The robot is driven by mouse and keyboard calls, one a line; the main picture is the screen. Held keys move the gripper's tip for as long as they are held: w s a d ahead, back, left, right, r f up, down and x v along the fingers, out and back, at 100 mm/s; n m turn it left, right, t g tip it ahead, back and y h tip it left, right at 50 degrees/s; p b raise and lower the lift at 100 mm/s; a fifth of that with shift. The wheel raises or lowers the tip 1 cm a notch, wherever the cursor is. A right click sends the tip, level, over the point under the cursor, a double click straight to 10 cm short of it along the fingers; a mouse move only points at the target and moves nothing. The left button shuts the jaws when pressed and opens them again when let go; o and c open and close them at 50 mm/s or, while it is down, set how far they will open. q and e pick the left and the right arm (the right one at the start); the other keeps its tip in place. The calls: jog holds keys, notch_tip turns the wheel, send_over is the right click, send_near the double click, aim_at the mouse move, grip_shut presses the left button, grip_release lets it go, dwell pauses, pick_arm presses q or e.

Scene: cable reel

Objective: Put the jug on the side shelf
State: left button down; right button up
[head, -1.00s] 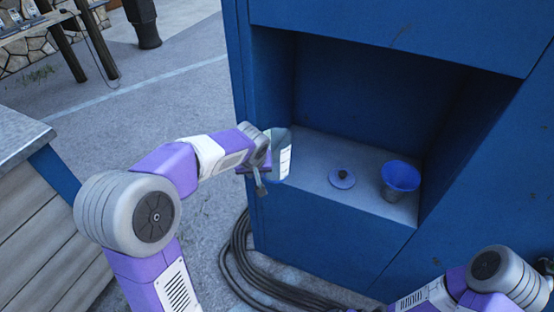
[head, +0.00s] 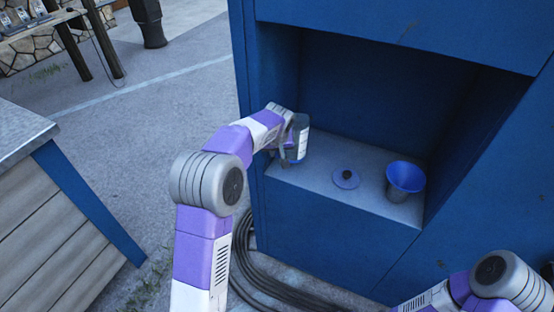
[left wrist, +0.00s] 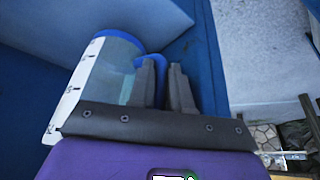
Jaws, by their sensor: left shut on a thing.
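The jug (head: 302,141) is clear, with a white marked strip. It also shows in the left wrist view (left wrist: 117,65), with its blue rim and blue handle. My left gripper (head: 286,157) is shut on the handle, which runs between its fingers (left wrist: 164,85). The jug looks upright at the left end of the recess in a blue cabinet, over the grey side shelf (head: 372,200). I cannot tell whether its base touches the shelf. My right arm shows at the bottom right, but its gripper is out of view.
A blue disc with a dark knob (head: 345,179) lies mid-shelf. A blue funnel-shaped cup (head: 405,178) stands to its right. The recess's side walls and top edge bound the space. A dark hose (head: 262,280) lies on the floor. A wooden counter (head: 50,215) stands at left.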

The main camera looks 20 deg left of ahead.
aim_at(277, 156)
pick_arm(q)
notch_tip(277, 156, down, 4)
jog(key=shift+r+b, duration=0.2)
jog(key=shift+b, duration=0.35)
jog(key=shift+w+f, duration=0.2)
jog(key=shift+r, duration=0.15)
jog(key=c, duration=1.1)
grip_release()
jog(key=shift+f, duration=0.2)
jog(key=shift+o, duration=0.2)
